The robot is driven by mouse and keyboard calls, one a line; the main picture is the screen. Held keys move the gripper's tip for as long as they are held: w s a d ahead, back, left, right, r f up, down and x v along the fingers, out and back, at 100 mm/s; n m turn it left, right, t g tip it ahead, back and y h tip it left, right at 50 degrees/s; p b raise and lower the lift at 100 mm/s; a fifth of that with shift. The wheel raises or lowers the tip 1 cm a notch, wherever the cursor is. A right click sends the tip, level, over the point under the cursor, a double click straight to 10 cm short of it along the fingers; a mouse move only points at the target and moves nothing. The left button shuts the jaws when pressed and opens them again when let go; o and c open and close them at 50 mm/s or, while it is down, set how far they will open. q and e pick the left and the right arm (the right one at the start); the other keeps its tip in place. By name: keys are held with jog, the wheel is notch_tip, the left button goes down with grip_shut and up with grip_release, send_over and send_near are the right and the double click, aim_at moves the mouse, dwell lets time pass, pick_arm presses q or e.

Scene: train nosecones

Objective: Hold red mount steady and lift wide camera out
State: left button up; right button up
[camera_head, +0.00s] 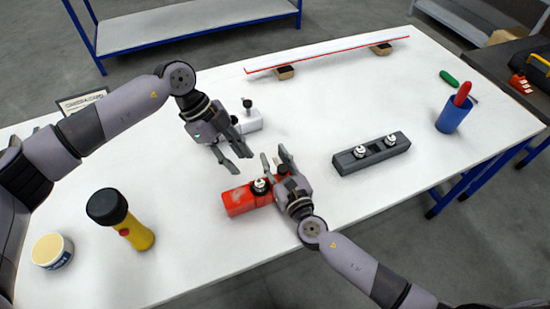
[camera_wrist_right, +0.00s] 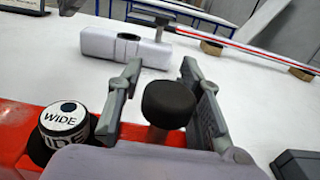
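The red mount (camera_head: 238,203) lies on the white table, partly hidden by my right arm; it also shows in the right wrist view (camera_wrist_right: 22,125). The wide camera (camera_head: 260,187), with a white top marked WIDE (camera_wrist_right: 65,120), sits upright in the mount. A dark knob on a stem (camera_wrist_right: 168,104) stands beside it. My right gripper (camera_head: 275,159) is over the mount's right part, open. In the wrist view its fingers lie either side of the knob; contact is unclear. My left gripper (camera_head: 241,160) is open and empty, above the table behind the mount.
A white block with a dark knob (camera_head: 248,121) stands behind my left gripper. A dark grey mount with two cameras (camera_head: 371,154) lies right. A flashlight (camera_head: 125,222) and tub (camera_head: 52,251) stand left. A blue cup (camera_head: 453,115) stands right. A long red-edged bar (camera_head: 330,53) lies behind.

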jog(key=shift+c, duration=0.5)
grip_shut()
jog(key=c, duration=0.7)
grip_release()
jog(key=shift+c, duration=0.9)
grip_release()
jog(key=v, duration=1.2)
jog(key=shift+s, duration=0.1)
